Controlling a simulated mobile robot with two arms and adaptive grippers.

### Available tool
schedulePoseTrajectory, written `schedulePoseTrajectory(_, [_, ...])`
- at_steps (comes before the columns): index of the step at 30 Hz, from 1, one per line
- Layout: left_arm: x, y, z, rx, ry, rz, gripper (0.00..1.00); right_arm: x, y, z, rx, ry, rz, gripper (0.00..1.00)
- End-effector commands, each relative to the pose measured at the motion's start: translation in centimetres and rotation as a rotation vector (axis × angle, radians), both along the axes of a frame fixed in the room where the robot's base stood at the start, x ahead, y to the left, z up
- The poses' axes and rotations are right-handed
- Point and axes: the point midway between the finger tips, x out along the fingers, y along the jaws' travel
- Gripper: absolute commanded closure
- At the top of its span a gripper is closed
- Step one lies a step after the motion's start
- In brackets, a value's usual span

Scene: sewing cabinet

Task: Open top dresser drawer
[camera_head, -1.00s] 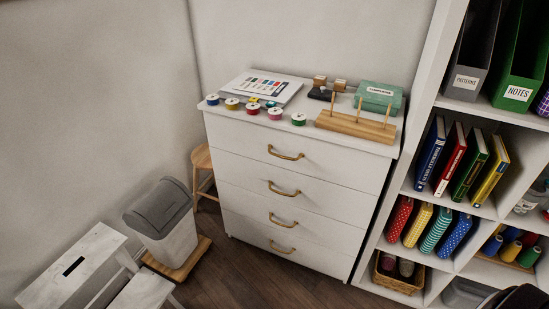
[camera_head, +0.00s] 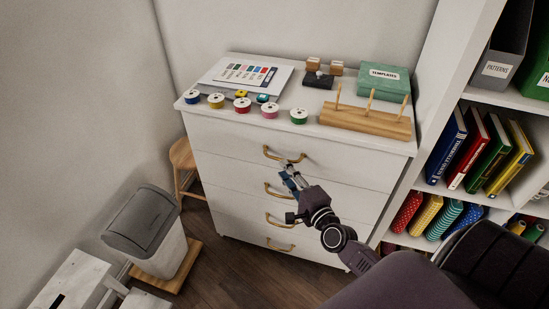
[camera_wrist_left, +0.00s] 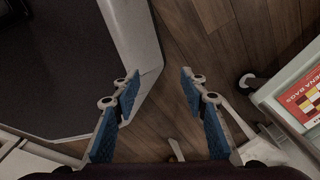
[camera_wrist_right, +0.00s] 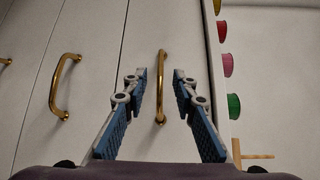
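The white dresser (camera_head: 225,205) has several drawers, each with a brass handle, and all look shut. The top drawer (camera_head: 345,170) has a curved brass handle (camera_head: 284,156), which also shows in the right wrist view (camera_wrist_right: 161,88). My right gripper (camera_head: 287,166) is at the dresser front, just below and close to that handle. In the right wrist view its blue-padded fingers (camera_wrist_right: 160,82) are open, with the handle between them in the picture; I cannot tell whether they touch it. My left gripper (camera_wrist_left: 157,82) is open and empty above the wood floor; it is not in the head view.
Thread spools (camera_head: 242,104), a spool rack (camera_head: 366,120) and a green box (camera_head: 384,80) stand on the dresser top. A bookshelf (camera_head: 425,165) is close on the right. A grey-lidded bin (camera_head: 143,220) and a stool (camera_head: 183,157) stand to the left.

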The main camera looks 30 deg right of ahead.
Motion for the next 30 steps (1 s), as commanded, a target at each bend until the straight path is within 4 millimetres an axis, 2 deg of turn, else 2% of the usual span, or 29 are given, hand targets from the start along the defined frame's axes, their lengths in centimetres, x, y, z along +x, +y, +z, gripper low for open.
schedulePoseTrajectory(8, [2.8, -0.2, 0.3, -0.005, -0.041, 0.0, 0.6, 3.6, -0.3, -0.1, 0.002, -0.004, 0.0, 0.74])
schedulePoseTrajectory(16, [2.6, -0.2, 0.2, -0.004, -0.037, -0.001, 0.6, 6.8, -0.5, -0.4, 0.001, -0.002, 0.001, 0.74])
schedulePoseTrajectory(21, [1.9, -0.1, 0.1, -0.003, -0.027, -0.001, 0.6, 7.5, -0.6, -0.5, 0.0, -0.001, 0.0, 0.74])
schedulePoseTrajectory(28, [1.6, -0.1, 0.1, -0.002, -0.023, -0.001, 0.6, 7.5, -0.6, -0.5, 0.0, 0.0, 0.001, 0.74])
schedulePoseTrajectory(30, [1.6, -0.1, 0.1, -0.002, -0.023, 0.0, 0.6, 7.5, -0.6, -0.5, 0.0, 0.0, 0.001, 0.8])
